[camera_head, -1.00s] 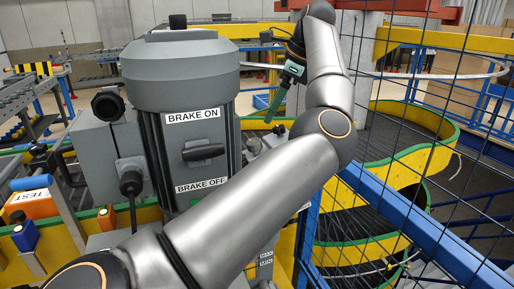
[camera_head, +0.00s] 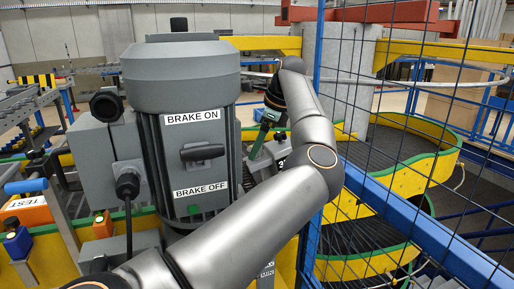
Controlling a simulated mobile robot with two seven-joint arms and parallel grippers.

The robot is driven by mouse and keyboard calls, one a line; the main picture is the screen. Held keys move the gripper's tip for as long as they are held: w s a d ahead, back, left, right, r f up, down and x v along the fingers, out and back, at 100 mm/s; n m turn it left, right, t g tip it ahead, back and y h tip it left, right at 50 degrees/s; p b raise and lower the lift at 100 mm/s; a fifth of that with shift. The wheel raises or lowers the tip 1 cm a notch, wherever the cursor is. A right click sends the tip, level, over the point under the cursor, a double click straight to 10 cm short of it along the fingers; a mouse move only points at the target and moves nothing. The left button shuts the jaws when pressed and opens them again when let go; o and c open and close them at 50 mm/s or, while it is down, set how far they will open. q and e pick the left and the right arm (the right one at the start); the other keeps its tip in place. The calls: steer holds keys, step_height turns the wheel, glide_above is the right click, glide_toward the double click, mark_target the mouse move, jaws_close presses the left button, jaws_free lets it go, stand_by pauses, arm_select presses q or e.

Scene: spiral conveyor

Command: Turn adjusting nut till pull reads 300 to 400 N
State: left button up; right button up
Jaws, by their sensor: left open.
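My left arm reaches up from the bottom and bends down at the wrist. My left gripper (camera_head: 257,150), dark with green parts, points down beside the right side of the grey motor housing (camera_head: 182,75). It is open, and I see nothing between its fingers. A light grey part (camera_head: 270,157) with a partly hidden "3" label sits just right of and below the fingertips. I cannot tell whether they touch it. The adjusting nut and a pull reading cannot be made out; my forearm covers much of that area. My right gripper is not in view.
The motor carries a brake lever (camera_head: 203,152) between "BRAKE ON" and "BRAKE OFF" labels. A blue-framed mesh fence (camera_head: 400,210) stands close on the right, before the yellow and green spiral conveyor (camera_head: 405,180). An orange "TEST" box (camera_head: 27,212) is at the left.

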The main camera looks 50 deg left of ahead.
arm_select(q)
steer(key=shift+s+a+f, duration=0.1)
steer(key=shift+a+f, duration=0.1)
steer(key=shift+f, duration=0.25)
jaws_close()
steer(key=shift+r+p, duration=0.2)
steer(key=shift+p, duration=0.15)
steer(key=n+g+h+p, duration=0.1)
steer(key=n+p, duration=0.1)
steer(key=p, duration=0.4)
steer(key=shift+a+r, duration=0.1)
steer(key=shift+r, duration=0.05)
steer(key=shift+n+p, duration=0.4)
steer(key=shift+p, duration=0.15)
steer(key=shift+f, duration=0.3)
